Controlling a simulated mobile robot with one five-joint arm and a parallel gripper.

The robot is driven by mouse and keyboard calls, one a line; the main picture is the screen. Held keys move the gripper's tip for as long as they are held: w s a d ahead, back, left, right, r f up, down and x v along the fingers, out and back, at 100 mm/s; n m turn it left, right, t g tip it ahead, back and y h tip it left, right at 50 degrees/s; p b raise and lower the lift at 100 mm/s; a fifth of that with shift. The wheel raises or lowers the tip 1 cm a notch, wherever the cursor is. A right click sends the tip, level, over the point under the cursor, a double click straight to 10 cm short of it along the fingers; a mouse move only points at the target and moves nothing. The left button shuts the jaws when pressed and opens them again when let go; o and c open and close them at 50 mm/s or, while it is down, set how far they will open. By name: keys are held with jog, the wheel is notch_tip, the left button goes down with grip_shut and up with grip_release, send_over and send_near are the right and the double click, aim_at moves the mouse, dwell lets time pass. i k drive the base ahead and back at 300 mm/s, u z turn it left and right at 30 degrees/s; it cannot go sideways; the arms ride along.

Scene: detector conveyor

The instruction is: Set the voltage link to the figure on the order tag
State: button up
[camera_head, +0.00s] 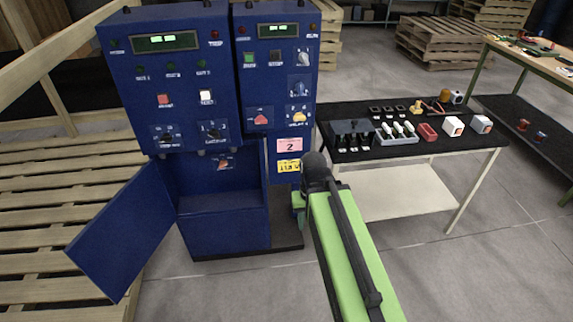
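A blue control cabinet (180,80) stands at the left, with a narrower blue panel (277,20) beside it. A pink tag (289,145) with a figure that looks like 2 is on the narrow panel's lower front. A yellow tag (289,166) is below it, its print too small to read surely. A small red-orange part (224,165) sits on a dark plate inside the open lower compartment; I cannot tell if it is the voltage link, or its setting. My gripper (299,207) is partly hidden by my arm, just right of the compartment; its fingers do not show clearly.
The compartment's blue door (120,232) hangs open to the left. A black-topped bench (345,153) at the right holds small parts, a red tray (427,132) and white boxes. Pallets (40,200) lie at left. Grey floor is clear in front.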

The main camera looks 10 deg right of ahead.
aim_at(223, 163)
jog(key=u, duration=0.1)
jog(key=k, duration=0.1)
jog(key=u, duration=2.85)
jog(key=k, duration=0.85)
jog(key=z, duration=1.1)
jog(key=i, duration=1.05)
jog(key=u, duration=0.1)
